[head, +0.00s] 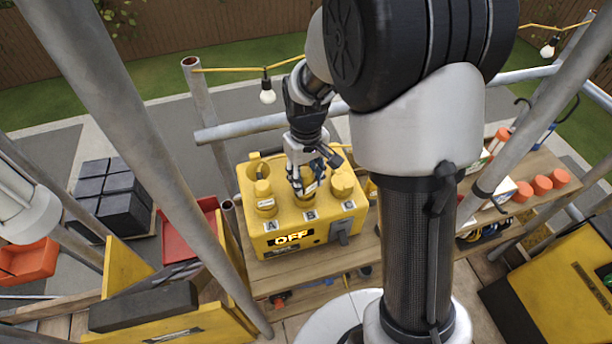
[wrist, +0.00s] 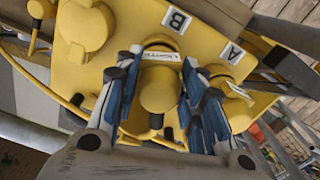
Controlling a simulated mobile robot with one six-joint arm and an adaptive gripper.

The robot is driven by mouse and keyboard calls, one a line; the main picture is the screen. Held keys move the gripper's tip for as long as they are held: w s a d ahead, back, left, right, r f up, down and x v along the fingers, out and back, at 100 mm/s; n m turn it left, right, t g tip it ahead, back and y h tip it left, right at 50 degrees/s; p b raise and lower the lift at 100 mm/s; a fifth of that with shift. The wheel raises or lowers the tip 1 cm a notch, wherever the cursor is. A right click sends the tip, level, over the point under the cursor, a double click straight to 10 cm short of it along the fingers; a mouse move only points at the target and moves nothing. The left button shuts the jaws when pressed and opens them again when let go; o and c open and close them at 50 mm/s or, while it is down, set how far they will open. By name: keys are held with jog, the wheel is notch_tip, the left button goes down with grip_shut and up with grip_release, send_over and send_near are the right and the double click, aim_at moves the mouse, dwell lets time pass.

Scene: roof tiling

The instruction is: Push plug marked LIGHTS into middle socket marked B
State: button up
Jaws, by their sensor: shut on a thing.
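The yellow power box (head: 285,228) stands on a wooden bench, with sockets marked A, B and C along its top and an OFF sign on its front. My gripper (head: 306,178) is above the middle socket B, its fingers shut on a yellow plug. In the wrist view the plug (wrist: 159,90) sits between the blue finger pads of my gripper (wrist: 162,100), with a white label that is only partly readable. The plug is in line with the B label (wrist: 176,20). How deep it sits in the socket is hidden. Yellow covers or plugs stand at A (head: 264,196) and C (head: 342,182).
A grey lever (head: 342,228) is on the box's front right. A yellow cable (wrist: 45,90) runs along the left in the wrist view. Scaffold poles (head: 205,125) stand around the bench. Orange cups (head: 542,185) are on the right shelf, and a red crate (head: 188,232) is at left.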

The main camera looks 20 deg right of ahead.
jog(key=shift+f+b, duration=0.45)
jog(key=shift+f, duration=0.2)
jog(key=o, duration=0.9)
jog(key=shift+r, duration=0.1)
